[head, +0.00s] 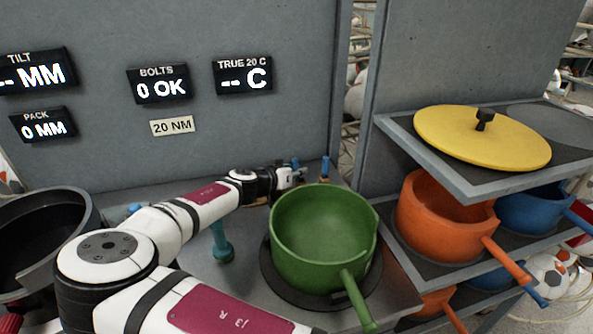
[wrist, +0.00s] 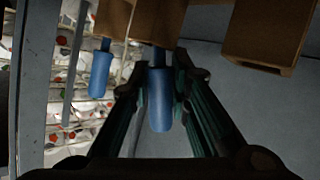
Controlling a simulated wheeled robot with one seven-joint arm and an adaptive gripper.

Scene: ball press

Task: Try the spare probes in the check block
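In the wrist view, a blue-handled probe (wrist: 160,105) hangs between the fingertips of my gripper (wrist: 160,88). The fingers lie close along both sides of its handle and look shut on it. Its stem runs up to a brown block (wrist: 145,25). A second blue-handled probe (wrist: 100,75) is to the left, apart from the fingers. In the head view, my gripper (head: 290,178) is at the back of the counter by one blue probe (head: 295,163). Another blue probe (head: 325,165) stands to its right. I cannot tell which block is the check block.
A green pot (head: 322,235) stands right of my arm, near a teal upright piece (head: 221,243). A dark pot (head: 40,240) is at left. Shelves at right hold a yellow lid (head: 480,145) and an orange pot (head: 430,215). The temperature display (head: 242,75) shows dashes.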

